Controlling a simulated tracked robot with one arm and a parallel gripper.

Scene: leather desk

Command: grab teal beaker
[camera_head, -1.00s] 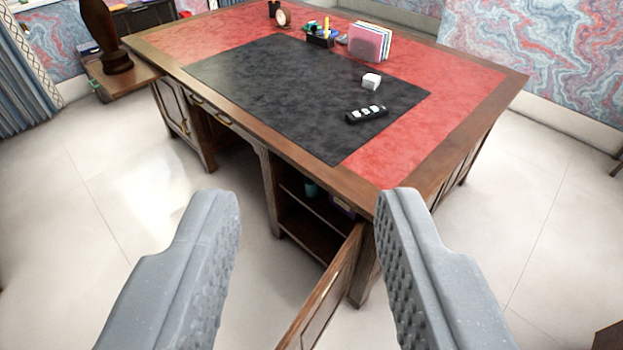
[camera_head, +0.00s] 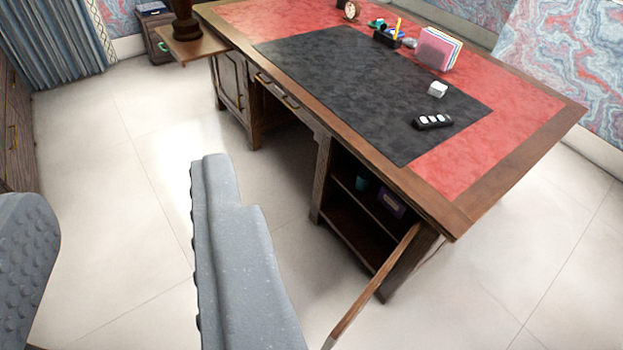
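The teal beaker (camera_head: 362,183) is small and partly shaded. It stands on the upper shelf inside the open cabinet (camera_head: 331,192) at the desk's near end, right of the picture's middle. My gripper (camera_head: 118,190) is open and empty. One finger is at the left edge, partly cut off, and the other is left of centre. Both are in front of the floor, to the left of the beaker and well apart from it.
A purple box (camera_head: 391,202) sits right of the beaker on the shelf. The open cabinet door (camera_head: 372,287) juts toward me on the right. The desk (camera_head: 395,180) holds a black remote-like item (camera_head: 433,122) and a white cube (camera_head: 437,89). Floor on the left is clear.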

